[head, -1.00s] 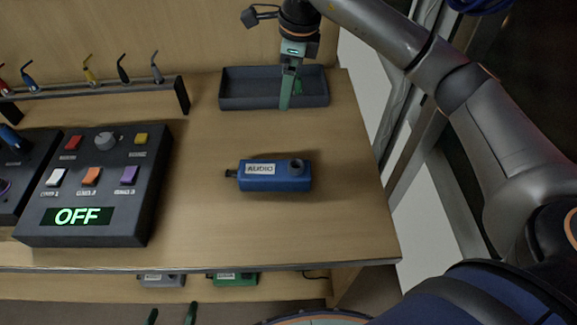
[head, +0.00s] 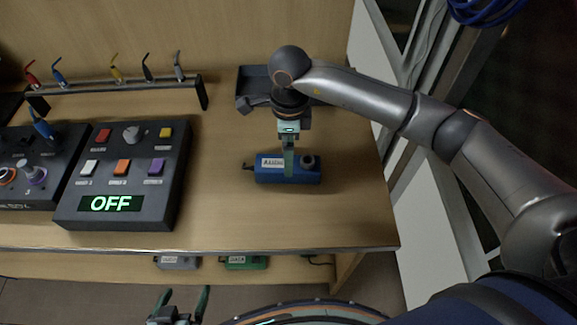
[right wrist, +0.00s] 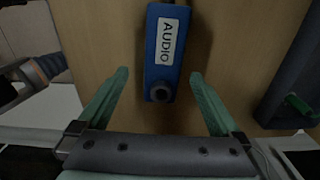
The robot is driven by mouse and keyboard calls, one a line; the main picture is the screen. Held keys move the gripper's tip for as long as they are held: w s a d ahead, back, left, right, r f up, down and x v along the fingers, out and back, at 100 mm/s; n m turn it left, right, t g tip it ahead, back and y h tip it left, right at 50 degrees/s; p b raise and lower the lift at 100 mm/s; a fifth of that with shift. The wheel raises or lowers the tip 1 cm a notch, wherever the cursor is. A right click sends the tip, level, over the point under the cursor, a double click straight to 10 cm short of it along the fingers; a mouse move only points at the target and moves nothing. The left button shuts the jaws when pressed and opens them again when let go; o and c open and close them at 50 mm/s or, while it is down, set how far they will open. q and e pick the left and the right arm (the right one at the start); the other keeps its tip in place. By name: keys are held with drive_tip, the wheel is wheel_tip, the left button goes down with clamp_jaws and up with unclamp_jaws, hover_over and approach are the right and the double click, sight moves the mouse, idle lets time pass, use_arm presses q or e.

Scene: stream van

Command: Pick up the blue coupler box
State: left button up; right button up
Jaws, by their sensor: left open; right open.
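The blue coupler box (head: 270,176), labelled AUDIO, lies on the wooden desk right of the control panel. My left gripper (head: 182,300) is open and empty, low in front of the desk.
A dark tray (head: 244,88) stands behind the box; the right wrist view shows a tray (right wrist: 290,75) with something green in it. A control panel (head: 75,211) reading OFF is left. A cable rack (head: 130,86) stands behind it. Grey (head: 178,263) and green (head: 245,263) boxes sit on a lower shelf.

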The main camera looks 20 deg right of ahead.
sight(267, 168)
drive_tip(key=f, duration=0.5)
drive_tip(key=shift+w+p, duration=0.25)
drive_tip(key=shift+p, duration=0.15)
drive_tip(key=shift+c, duration=0.2)
drive_tip(key=c, duration=1.5)
clamp_jaws()
drive_tip(key=shift+r, duration=0.1)
